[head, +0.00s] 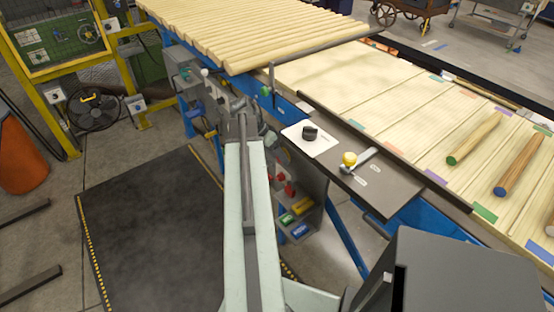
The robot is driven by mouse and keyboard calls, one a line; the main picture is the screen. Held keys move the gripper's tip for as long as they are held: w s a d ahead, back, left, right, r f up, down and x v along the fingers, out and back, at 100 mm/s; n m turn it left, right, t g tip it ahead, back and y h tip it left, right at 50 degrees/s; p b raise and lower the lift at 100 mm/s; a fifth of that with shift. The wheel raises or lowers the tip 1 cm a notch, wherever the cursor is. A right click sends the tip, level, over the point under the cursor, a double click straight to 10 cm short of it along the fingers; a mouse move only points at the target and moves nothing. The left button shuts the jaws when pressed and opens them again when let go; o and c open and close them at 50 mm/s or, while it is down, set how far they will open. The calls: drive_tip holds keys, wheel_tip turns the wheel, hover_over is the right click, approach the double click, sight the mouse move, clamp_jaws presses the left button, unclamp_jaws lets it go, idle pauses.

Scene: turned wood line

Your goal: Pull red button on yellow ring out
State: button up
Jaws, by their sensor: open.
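My arm reaches up from the bottom middle, and my gripper (240,103) is at its far end, in front of the machine's side below the roller bed. The gripper is open; I see nothing held in it. Small red parts (289,190) show on the grey machine side just right of my arm. They are too small to tell whether one is a red button on a yellow ring. Part of this side is hidden behind my arm.
A yellow-knobbed lever (349,158) and a black knob on a white plate (310,137) sit on top of the machine. Yellow, green and blue blocks (303,206) show low on its side.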

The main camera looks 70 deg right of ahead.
drive_tip(key=shift+c, duration=0.3)
clamp_jaws()
drive_tip(key=shift+w+a, duration=0.5)
drive_tip(key=shift+a, duration=0.3)
drive_tip(key=shift+o, duration=0.3)
unclamp_jaws()
drive_tip(key=shift+r, duration=0.15)
drive_tip(key=p+v, duration=0.7)
drive_tip(key=shift+w+r, duration=0.2)
drive_tip(key=shift+a, duration=0.1)
